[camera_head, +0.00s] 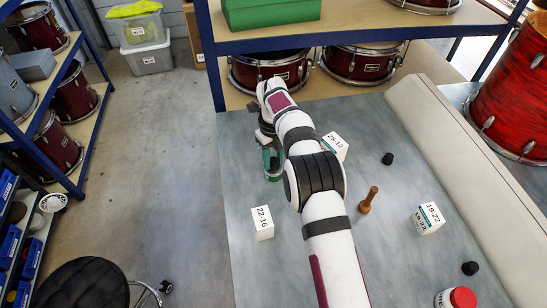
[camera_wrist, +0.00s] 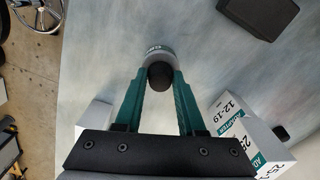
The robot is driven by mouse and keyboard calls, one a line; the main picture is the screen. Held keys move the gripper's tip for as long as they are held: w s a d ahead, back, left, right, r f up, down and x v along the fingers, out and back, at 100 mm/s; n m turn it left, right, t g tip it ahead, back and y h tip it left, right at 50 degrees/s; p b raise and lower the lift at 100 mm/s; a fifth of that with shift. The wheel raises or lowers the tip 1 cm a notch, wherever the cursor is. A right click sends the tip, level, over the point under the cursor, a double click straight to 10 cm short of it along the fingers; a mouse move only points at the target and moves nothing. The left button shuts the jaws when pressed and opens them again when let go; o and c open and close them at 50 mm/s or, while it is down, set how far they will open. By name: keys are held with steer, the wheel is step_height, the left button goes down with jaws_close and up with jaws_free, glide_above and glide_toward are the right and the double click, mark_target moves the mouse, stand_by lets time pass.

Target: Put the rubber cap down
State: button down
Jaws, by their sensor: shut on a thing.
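My gripper (camera_wrist: 160,74) has green fingers and is shut on a dark, round rubber cap (camera_wrist: 160,77) in the wrist view. A short grey cylinder with a label (camera_wrist: 159,52) shows just beyond the cap; I cannot tell whether they touch. In the head view my gripper (camera_head: 271,163) is over the left side of the grey bench (camera_head: 240,270), pointing down, and the held cap is hidden. Two other black caps stand on the bench, one right of my arm (camera_head: 388,158) and one near the front right (camera_head: 470,268).
White boxes stand left of my arm (camera_head: 262,222), behind it (camera_head: 335,146) and at right (camera_head: 428,218). A wooden peg (camera_head: 368,200) and a red-lidded jar (camera_head: 457,298) are also right of the arm. A shelf with drums (camera_head: 360,64) stands behind. The bench's front left is clear.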

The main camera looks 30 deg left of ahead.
steer(key=shift+f, duration=0.1)
steer(key=c, duration=0.5)
jaws_free()
